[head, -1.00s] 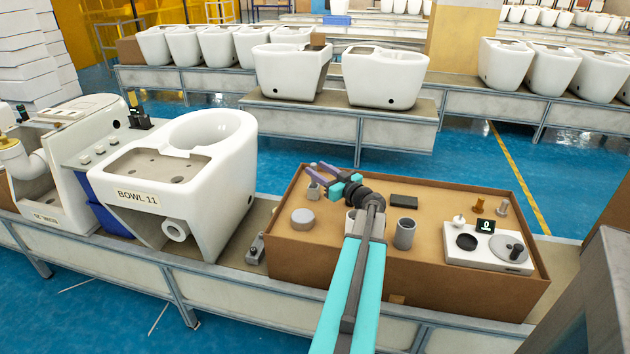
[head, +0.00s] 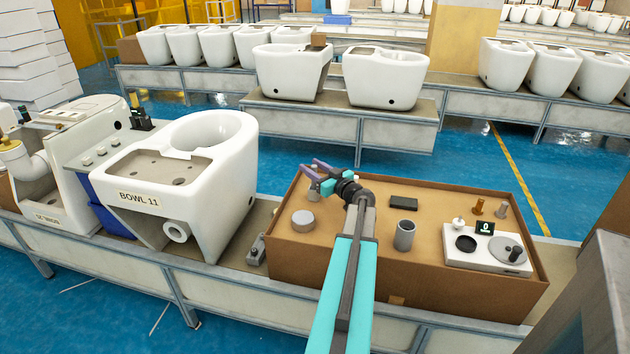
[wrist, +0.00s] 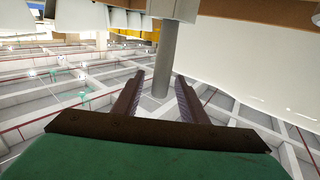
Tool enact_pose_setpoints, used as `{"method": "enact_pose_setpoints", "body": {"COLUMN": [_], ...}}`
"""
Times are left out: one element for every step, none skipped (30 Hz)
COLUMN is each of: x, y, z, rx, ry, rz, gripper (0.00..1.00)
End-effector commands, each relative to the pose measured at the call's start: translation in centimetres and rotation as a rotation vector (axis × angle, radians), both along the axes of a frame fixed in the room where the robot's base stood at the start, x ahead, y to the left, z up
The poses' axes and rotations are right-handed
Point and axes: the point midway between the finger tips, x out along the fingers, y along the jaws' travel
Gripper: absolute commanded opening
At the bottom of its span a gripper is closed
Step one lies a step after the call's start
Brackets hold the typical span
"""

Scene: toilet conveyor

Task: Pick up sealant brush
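My gripper (head: 310,168) is open over the far left part of the brown box-like tray, its two purple fingers spread and pointing left. The wrist view also shows the fingers (wrist: 160,85) apart, with nothing clearly held. A grey upright cylinder (wrist: 165,55) shows between the fingers there; I cannot tell whether it is a near handle or a distant column. A small grey cup-like object (head: 314,190) stands just below the fingers in the head view. It is partly covered by the gripper. I cannot clearly make out the sealant brush.
The white toilet bowl (head: 222,150) stands close to the left. Bare tray surface lies between the items.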

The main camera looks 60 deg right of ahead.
Motion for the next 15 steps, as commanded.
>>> {"method": "enact_pose_setpoints", "body": {"x": [0.7,1.0,1.4,1.7,2.0,2.3,2.4,2.6,2.7,2.8,2.8,2.9,2.9,2.9,2.8], "y": [-0.4,-0.5,-0.6,-0.7,-0.8,-0.9,-1.0,-1.0,-1.0,-1.1,-1.1,-1.1,-1.1,-1.1,-1.0], "z": [0.1,0.1,0.1,0.0,0.0,0.0,0.0,0.0,0.0,-0.1,-0.1,-0.1,-0.1,-0.1,-0.1], "rx": [0.001,0.001,0.001,0.001,0.001,0.001,0.001,0.001,0.001,0.001,0.000,0.000,0.000,0.000,0.000], "ry": [0.000,0.000,0.000,0.000,0.001,0.001,0.001,0.001,0.001,0.001,0.001,0.001,0.001,0.001,0.001], "rz": [0.002,0.002,0.002,0.002,0.002,0.001,0.000,0.000,0.000,0.000,0.000,0.000,-0.001,-0.001,-0.001], "gripper": [0.39,0.39,0.39,0.39,0.39,0.39,0.39,0.39,0.39,0.39,0.39,0.39,0.39,0.39,0.39]}}
